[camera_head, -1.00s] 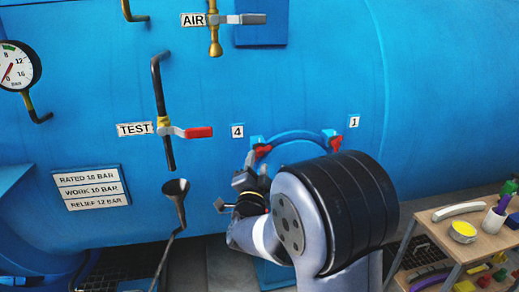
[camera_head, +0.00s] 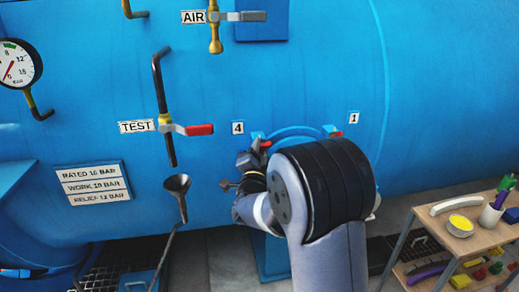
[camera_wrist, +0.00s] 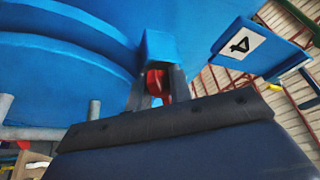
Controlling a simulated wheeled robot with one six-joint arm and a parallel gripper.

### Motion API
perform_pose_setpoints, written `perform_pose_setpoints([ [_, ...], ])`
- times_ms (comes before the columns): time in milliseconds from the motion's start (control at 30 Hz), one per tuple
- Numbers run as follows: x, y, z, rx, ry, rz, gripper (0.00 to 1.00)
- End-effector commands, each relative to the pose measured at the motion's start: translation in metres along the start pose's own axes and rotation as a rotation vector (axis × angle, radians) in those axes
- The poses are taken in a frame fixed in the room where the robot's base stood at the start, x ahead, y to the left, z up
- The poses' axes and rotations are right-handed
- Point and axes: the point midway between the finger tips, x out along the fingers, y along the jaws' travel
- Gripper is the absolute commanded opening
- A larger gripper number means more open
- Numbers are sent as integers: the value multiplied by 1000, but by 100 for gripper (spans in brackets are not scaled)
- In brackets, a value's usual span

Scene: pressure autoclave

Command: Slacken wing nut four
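Wing nut four is red and sits in a blue lug by the "4" plate (camera_head: 237,128). Part of the wing nut (camera_head: 265,144) shows above my gripper in the head view. In the wrist view the red wing nut (camera_wrist: 154,82) lies between the two fingers of my gripper (camera_wrist: 157,92), below the blue lug (camera_wrist: 158,50). The fingers stand apart on either side of it; I cannot tell whether they press on it. My arm hides much of the round blue door and the gripper's fingertips in the head view.
Another red wing nut (camera_head: 335,134) is by the "1" plate (camera_head: 353,117). The TEST valve's red lever (camera_head: 199,130) and a funnel (camera_head: 177,184) are left of my arm. A small wooden table (camera_head: 438,225) with loose items stands at the right.

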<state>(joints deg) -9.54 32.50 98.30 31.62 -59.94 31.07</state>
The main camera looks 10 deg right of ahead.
Motion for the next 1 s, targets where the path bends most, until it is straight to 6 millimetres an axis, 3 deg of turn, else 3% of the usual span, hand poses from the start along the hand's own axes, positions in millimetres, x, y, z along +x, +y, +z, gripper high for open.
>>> perform_pose_setpoints([
  [200, 0, 0, 0, 0, 0, 0, 0],
  [467, -1, 4, 2, -34, 1, -16, 0],
  [1000, -1, 5, 2, -301, 3, -127, 0],
])
